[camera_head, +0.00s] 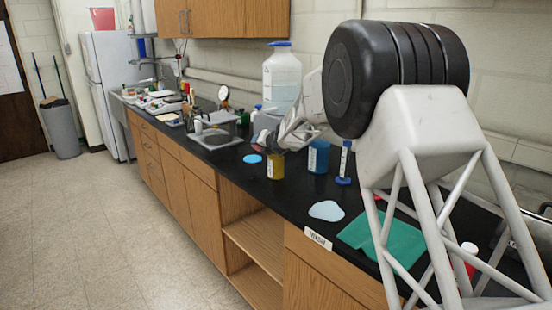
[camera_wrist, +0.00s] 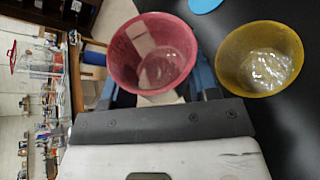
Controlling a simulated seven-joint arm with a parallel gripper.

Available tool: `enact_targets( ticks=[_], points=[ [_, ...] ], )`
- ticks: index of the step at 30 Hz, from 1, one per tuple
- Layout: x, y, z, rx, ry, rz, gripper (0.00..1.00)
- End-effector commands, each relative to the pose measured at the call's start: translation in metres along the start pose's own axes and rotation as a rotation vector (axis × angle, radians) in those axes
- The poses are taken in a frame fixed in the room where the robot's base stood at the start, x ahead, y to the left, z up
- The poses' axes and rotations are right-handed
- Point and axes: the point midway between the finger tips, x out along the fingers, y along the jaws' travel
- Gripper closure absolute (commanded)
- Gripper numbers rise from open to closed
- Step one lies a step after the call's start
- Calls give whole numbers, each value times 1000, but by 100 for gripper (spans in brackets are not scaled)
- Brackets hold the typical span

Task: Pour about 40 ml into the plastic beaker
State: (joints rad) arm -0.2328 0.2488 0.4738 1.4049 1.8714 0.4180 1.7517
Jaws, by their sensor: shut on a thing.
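My gripper (camera_wrist: 157,92) is shut on a pinkish-red translucent beaker (camera_wrist: 122,58), its fingers on either side of it. The wrist view looks into its open mouth; a pale, shiny patch shows inside, and I cannot tell how much liquid that is. A yellow beaker (camera_wrist: 262,60) stands on the black counter beside the held one, apart from it, with a clear glossy surface inside. The yellow beaker also shows in the head view (camera_head: 276,165). In the head view a blue beaker (camera_head: 318,157) stands to its right. The held beaker is not clearly visible there.
A blue-based graduated cylinder (camera_head: 344,163) stands right of the blue beaker. A large clear jug (camera_head: 281,78) is behind. A round blue mat (camera_head: 252,159), a pale blue patch (camera_head: 326,210) and a green cloth (camera_head: 397,240) lie on the counter.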

Motion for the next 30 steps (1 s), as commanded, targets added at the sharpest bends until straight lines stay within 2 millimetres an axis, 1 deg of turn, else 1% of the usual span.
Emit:
enact_targets(
  ticks=[17, 30],
  points=[
    [0, 1, 0, -6, -2, -2, 72],
    [3, 6, -12, -142, -20, -60, 72]
  ],
)
